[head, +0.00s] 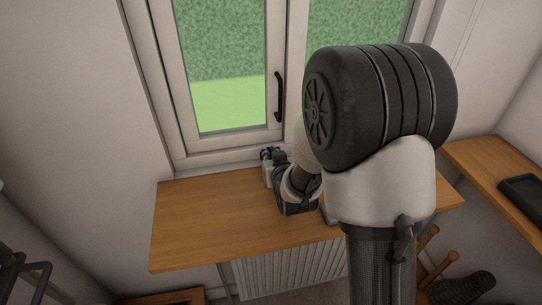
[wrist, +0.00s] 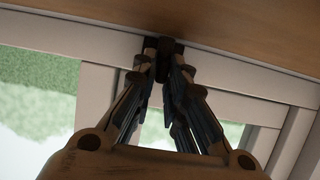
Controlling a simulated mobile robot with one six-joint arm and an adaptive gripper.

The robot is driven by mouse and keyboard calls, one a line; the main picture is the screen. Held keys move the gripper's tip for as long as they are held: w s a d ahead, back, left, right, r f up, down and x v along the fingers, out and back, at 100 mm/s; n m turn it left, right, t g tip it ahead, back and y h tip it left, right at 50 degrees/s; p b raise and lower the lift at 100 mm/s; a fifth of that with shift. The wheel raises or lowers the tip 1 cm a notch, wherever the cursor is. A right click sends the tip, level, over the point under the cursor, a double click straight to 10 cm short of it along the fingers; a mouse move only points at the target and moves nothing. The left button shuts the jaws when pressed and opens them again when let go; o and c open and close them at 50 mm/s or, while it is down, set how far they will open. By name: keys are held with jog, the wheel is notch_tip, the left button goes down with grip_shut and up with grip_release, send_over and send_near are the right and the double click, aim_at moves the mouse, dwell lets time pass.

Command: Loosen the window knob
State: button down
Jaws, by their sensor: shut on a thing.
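The window knob (wrist: 171,47) is a small dark stub in the wrist view, at the lower window frame close to the wooden sill board. My gripper (wrist: 164,58) has its fingertips closed in on both sides of it, and they partly cover it. In the head view my gripper (head: 270,155) reaches the bottom of the window frame just above the board. The knob itself cannot be made out there behind the fingers and arm. The turn of the knob cannot be read.
A black window handle (head: 278,97) stands upright on the sash above my gripper. The wooden board (head: 195,225) is bare on its left. A radiator (head: 285,275) is below it. At the right are a shelf with a black tray (head: 524,192) and a dark boot (head: 468,288).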

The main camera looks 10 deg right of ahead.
jog(key=shift+d, duration=0.1)
dwell(0.3)
jog(key=shift+d+r+n+y, duration=0.1)
jog(key=shift+d+n+y, duration=0.15)
jog(key=shift+n+y, duration=0.85)
jog(key=n+y+p, duration=0.1)
jog(key=n+g+y+p, duration=0.1)
jog(key=shift+w+d+r+y+p, duration=0.1)
jog(key=shift+d+y+p, duration=0.1)
jog(key=shift+y+p, duration=0.15)
jog(key=n+g+y+p, duration=0.1)
jog(key=p, duration=0.1)
jog(key=n+y+p, duration=0.2)
jog(key=shift+w+d+r+g, duration=0.1)
jog(key=shift+w+d+g, duration=0.05)
jog(key=shift+g, duration=0.25)
jog(key=shift+w+n+g+y+p, duration=0.1)
jog(key=shift+n+g+y+p, duration=0.4)
jog(key=shift+n+y+p, duration=0.45)
jog(key=shift+f, duration=0.2)
jog(key=c, duration=1.8)
grip_release()
jog(key=shift+o, duration=0.6)
